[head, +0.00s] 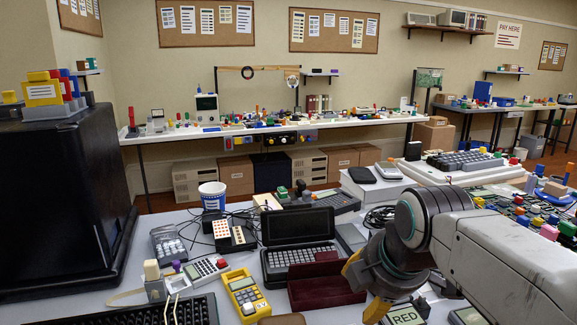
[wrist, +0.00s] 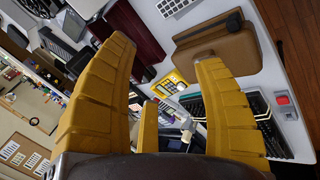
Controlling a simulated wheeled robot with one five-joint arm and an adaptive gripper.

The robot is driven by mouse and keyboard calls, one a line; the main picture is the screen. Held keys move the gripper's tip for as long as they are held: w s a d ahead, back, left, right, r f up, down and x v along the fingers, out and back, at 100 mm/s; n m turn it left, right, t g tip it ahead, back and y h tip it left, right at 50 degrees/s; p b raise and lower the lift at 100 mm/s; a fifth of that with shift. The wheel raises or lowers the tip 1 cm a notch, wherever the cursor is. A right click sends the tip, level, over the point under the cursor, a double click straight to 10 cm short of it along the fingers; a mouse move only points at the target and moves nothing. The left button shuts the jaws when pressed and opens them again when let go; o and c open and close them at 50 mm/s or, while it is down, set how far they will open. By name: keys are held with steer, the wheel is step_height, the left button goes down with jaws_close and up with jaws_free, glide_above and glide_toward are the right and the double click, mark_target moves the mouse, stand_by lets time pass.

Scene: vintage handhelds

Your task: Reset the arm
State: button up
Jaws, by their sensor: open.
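My gripper is in the lower right of the head view, at the end of my white and grey arm; its yellow fingers point left and down over the table. In the head view the fingers are partly hidden behind the dark wrist.
Beside the gripper on the grey table (head: 205,293) are a dark red case (head: 318,292), an open black clamshell handheld (head: 298,240) and a yellow handheld (head: 245,294). A brown case (wrist: 217,48) lies beyond the fingers. A black cabinet (head: 60,215) stands left.

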steer(key=s+d+r+m+g+p, duration=0.1)
steer(key=s+d+r+m+p, duration=0.1)
steer(key=s+m+p, duration=0.6)
steer(key=s+d+r+m+g+p, duration=0.1)
steer(key=s+d+r+m+p, duration=0.1)
steer(key=s+m+p, duration=0.5)
steer(key=shift+s+r+m+g+h+p, duration=0.35)
steer(key=shift+s+r+p, duration=0.3)
steer(key=shift+s, duration=0.35)
steer(key=shift+a, duration=0.1)
steer(key=shift+c, duration=0.4)
